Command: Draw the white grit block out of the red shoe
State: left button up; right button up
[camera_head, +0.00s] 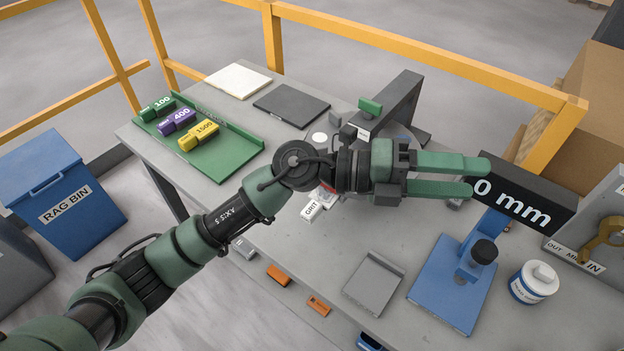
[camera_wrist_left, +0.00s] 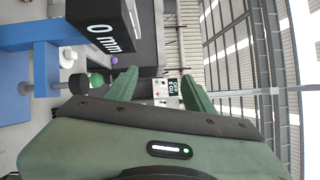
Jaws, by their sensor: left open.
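A white block labelled GRIT (camera_head: 311,210) lies on the grey bench, just below my left wrist in the head view. A small patch of red (camera_head: 327,188) shows beside my wrist, likely part of the red shoe; my arm hides the rest. I cannot tell whether the white block sits in the shoe. My left gripper (camera_head: 478,177) is open and empty, pointing right, well past the block, in front of the "0 mm" display. In the left wrist view its two green fingers (camera_wrist_left: 158,88) stand apart with nothing between them. My right gripper is not in view.
A blue stand (camera_head: 447,285) with a black "0 mm" display (camera_head: 525,195) is close to my left fingertips. A white jar (camera_head: 534,282) and grey plate (camera_head: 373,285) stand near the front. A green tray (camera_head: 228,165) at left holds blocks marked 100, 400 and 1500.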

pick_arm(q)
notch_tip(320, 180, down, 7)
jog(key=a+m+g+y, duration=0.1)
jog(key=m+y, duration=0.2)
jog(key=y, duration=0.2)
jog(key=t+y, duration=0.4)
jog(key=y, duration=0.9)
send_over(311, 208)
jog(key=f, duration=0.7)
jog(key=shift+d+f, duration=0.2)
jog(key=shift+f, duration=0.2)
jog(key=shift+a+f+y, duration=0.15)
jog(key=shift+a+y, duration=0.05)
jog(key=shift+y, duration=0.1)
notch_tip(311, 208, down, 6)
jog(key=shift+r+p, duration=0.1)
jog(key=shift+p, duration=1.05)
jog(key=shift+d+f, duration=0.1)
jog(key=shift+f, duration=0.7)
grip_shut()
